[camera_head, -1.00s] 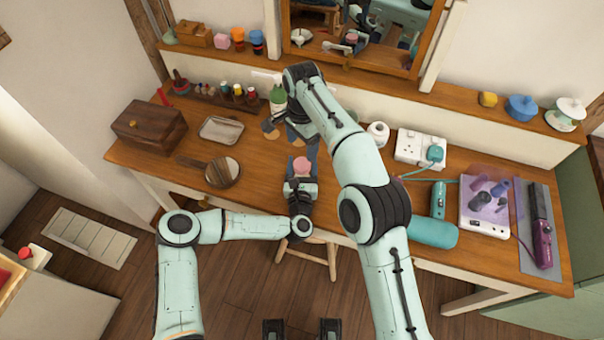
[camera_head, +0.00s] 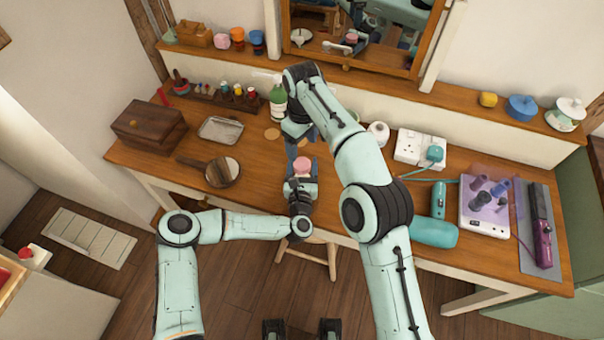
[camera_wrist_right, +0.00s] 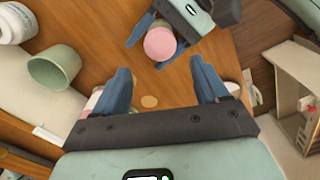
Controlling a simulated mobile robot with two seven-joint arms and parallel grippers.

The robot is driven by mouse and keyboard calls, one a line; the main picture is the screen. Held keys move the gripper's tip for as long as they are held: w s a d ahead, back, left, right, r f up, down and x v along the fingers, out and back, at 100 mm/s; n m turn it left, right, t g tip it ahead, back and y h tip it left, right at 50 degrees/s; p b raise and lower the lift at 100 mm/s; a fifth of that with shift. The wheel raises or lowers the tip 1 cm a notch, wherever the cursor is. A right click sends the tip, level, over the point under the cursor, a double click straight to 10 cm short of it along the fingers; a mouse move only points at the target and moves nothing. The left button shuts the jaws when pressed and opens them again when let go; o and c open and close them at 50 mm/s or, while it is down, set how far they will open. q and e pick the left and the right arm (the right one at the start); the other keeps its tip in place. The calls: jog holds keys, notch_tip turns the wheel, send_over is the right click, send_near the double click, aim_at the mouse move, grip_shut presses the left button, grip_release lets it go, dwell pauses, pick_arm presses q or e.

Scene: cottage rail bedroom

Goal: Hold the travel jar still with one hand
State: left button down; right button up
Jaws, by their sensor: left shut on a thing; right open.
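The travel jar, with a round pink lid (camera_head: 302,164), is upright just above or on the front part of the table, in the head view's middle. My left gripper (camera_head: 301,172) is shut on it, its blue fingers on both sides. In the right wrist view the pink lid (camera_wrist_right: 160,43) is seen from above, between the left fingers. My right gripper (camera_head: 297,143) is open and empty, close behind the jar. In the right wrist view its two spread fingertips (camera_wrist_right: 161,70) point toward the jar with clear room between. The jar's body is mostly hidden.
A green pump bottle (camera_head: 278,102) stands behind my right gripper. A hand mirror (camera_head: 222,171), a tray (camera_head: 221,129) and a wooden box (camera_head: 149,126) lie to the left. A hair dryer (camera_head: 434,231) lies right. A green cup (camera_wrist_right: 54,67) shows in the wrist view.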

aim_at(302, 164)
dwell(0.3)
jog(key=shift+f, duration=4.05)
jog(key=c, duration=1.1)
jog(key=shift+m, duration=0.8)
jog(key=o, duration=1.3)
jog(key=shift+c, duration=0.2)
jog(key=shift+r, duration=0.1)
notch_tip(302, 164, up, 12)
